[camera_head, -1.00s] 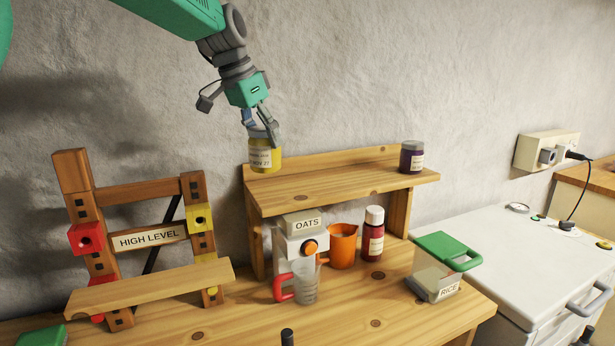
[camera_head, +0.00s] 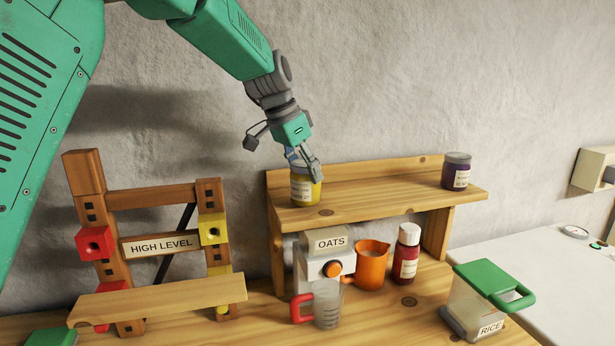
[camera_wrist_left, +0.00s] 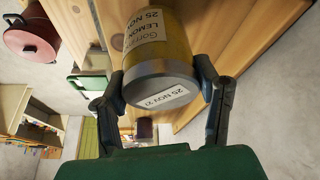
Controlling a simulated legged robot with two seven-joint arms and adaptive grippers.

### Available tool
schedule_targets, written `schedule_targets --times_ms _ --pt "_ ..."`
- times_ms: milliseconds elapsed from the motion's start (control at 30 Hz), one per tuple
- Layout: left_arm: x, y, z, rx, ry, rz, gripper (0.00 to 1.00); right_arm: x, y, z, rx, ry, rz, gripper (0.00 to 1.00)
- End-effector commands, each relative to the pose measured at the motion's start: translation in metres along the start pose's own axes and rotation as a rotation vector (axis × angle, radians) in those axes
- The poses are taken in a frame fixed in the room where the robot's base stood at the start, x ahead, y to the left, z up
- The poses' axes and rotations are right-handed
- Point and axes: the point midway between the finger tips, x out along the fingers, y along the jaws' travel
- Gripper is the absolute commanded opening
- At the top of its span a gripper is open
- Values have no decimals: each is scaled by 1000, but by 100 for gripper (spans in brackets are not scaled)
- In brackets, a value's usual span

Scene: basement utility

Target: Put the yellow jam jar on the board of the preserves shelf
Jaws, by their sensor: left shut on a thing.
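The yellow jam jar (camera_head: 305,189) with a grey lid and white label is at the left end of the preserves shelf's board (camera_head: 370,197). It looks upright, its base at or very near the board; I cannot tell if it bears weight there. My left gripper (camera_head: 308,172) is shut on the jar from above. In the left wrist view my fingers (camera_wrist_left: 160,92) close around the jar (camera_wrist_left: 158,55) at its lid, which reads 25 NOV. My right gripper is not in view.
A dark purple jar (camera_head: 456,172) stands at the board's right end. Below are an oats container (camera_head: 329,240), an orange jug (camera_head: 371,266), a red bottle (camera_head: 406,256) and a clear measuring jug (camera_head: 327,304). A rice box (camera_head: 468,306) is right; a wooden rack (camera_head: 115,230) is left. The board's middle is clear.

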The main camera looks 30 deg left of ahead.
Motion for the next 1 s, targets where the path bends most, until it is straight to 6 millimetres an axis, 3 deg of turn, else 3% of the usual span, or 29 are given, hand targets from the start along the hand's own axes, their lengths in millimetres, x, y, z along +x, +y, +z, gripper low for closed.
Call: schedule_targets --times_ms 100,400,433,500,800,1000 --pt "11 2 3 2 0 -3 11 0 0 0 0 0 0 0" --pt "14 6 2 3 -1 -5 11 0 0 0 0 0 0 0" --pt "15 5 3 3 -3 -4 60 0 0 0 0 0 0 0" --pt "14 3 4 2 -2 -3 78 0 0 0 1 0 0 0" --pt "12 0 4 1 -1 -1 78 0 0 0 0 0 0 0" --pt "-16 2 3 3 3 -3 78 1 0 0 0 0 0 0"
